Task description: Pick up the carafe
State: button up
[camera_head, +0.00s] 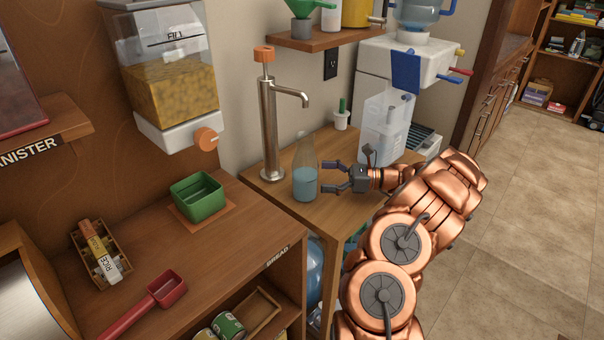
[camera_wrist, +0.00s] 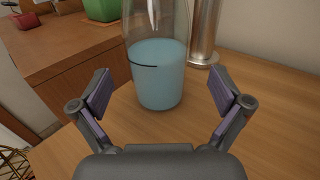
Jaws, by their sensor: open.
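The carafe (camera_head: 305,178) is clear glass with pale blue water in its lower part. It stands upright on the small wooden table, just in front of the metal pump tap. My gripper (camera_head: 333,178) is to its right, with its fingers pointing at it. In the wrist view the carafe (camera_wrist: 158,70) stands straight ahead, beyond the fingertips of my gripper (camera_wrist: 162,95). The fingers are spread wide with nothing between them. The carafe's top is cut off in the wrist view.
The metal pump tap (camera_head: 268,120) with an orange top stands close behind the carafe. A white water dispenser (camera_head: 425,62) and a clear container (camera_head: 386,125) are at the back right. A green box (camera_head: 197,198) sits on the wooden counter (camera_head: 225,245) at left. Bare tabletop (camera_wrist: 270,120) lies around my gripper.

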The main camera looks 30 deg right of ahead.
aim_at(305, 174)
jog(key=shift+r+p+x, duration=0.2)
jog(key=shift+p+x, duration=0.25)
jog(key=shift+x, duration=2.5)
jog(key=shift+s, duration=0.15)
jog(key=shift+c, duration=0.4)
jog(key=c, duration=1.6)
